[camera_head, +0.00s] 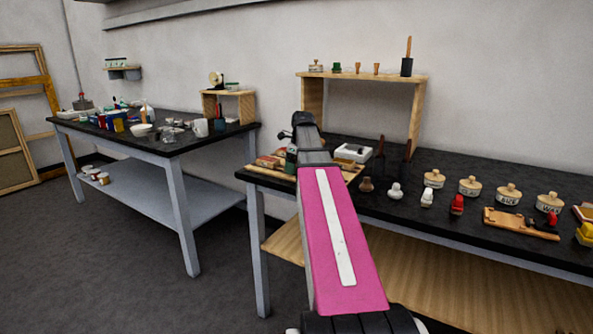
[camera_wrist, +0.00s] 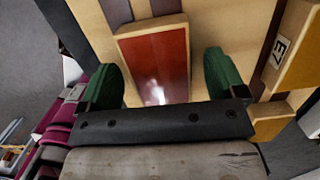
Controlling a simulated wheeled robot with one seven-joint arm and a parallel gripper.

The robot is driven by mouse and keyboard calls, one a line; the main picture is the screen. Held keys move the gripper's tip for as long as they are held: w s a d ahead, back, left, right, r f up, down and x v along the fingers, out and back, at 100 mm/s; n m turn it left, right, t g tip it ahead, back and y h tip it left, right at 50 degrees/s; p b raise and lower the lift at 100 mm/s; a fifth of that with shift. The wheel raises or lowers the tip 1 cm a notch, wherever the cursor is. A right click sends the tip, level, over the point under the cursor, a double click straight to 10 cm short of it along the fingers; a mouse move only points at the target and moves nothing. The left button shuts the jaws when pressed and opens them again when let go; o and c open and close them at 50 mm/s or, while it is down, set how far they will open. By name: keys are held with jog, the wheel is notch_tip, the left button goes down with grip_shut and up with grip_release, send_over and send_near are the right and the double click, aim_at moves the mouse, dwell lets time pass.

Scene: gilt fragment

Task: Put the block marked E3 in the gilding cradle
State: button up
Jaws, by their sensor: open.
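My gripper (camera_wrist: 166,84) is open, with its two green fingers apart. A wooden block with a glossy red top (camera_wrist: 156,62) lies between and just beyond the fingers, and I see no mark on it. A pale wooden block marked E7 (camera_wrist: 279,52) is to the right of the right finger. No mark E3 can be read in either view. In the head view my gripper (camera_head: 291,157) is over the left end of the right table, at a wooden tray (camera_head: 258,171) with small blocks. I cannot tell which thing is the gilding cradle.
The dark right table (camera_head: 460,165) holds a white tray (camera_head: 352,152), several lidded pots, small figures and a wooden stand (camera_head: 492,219). A wooden shelf (camera_head: 361,76) stands behind my arm. Another table (camera_head: 100,132) with cups and jars is at left.

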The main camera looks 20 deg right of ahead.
jog(key=shift+f, duration=0.25)
dwell(0.5)
jog(key=shift+c, duration=0.3)
jog(key=c, duration=1)
jog(key=shift+r, duration=0.1)
jog(key=shift+c, duration=0.2)
